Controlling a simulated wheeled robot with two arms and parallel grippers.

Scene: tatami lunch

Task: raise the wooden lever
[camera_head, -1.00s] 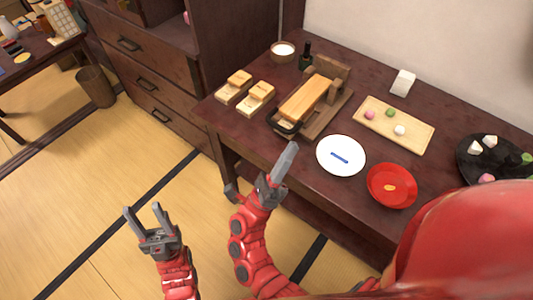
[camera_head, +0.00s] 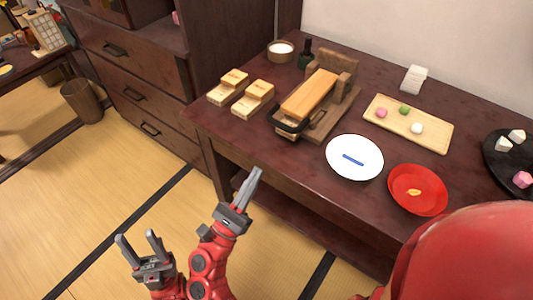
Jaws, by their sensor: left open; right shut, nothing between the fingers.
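The wooden lever (camera_head: 310,93) is a light wood bar on a brown wooden press (camera_head: 333,115) near the middle of the dark table. It lies low over the base, and a dark loop handle (camera_head: 287,124) is at its near end. My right gripper (camera_head: 256,173) is shut and empty, in front of the table's front edge and apart from the lever. My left gripper (camera_head: 139,239) is open and empty over the tatami floor, further left and well away from the table.
Two light wooden blocks (camera_head: 228,87) (camera_head: 253,98) sit left of the press. A white bowl (camera_head: 280,51) and dark bottle (camera_head: 305,54) stand behind. A white plate (camera_head: 355,157), red plate (camera_head: 417,190) and wooden tray (camera_head: 407,123) with sweets lie to the right.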

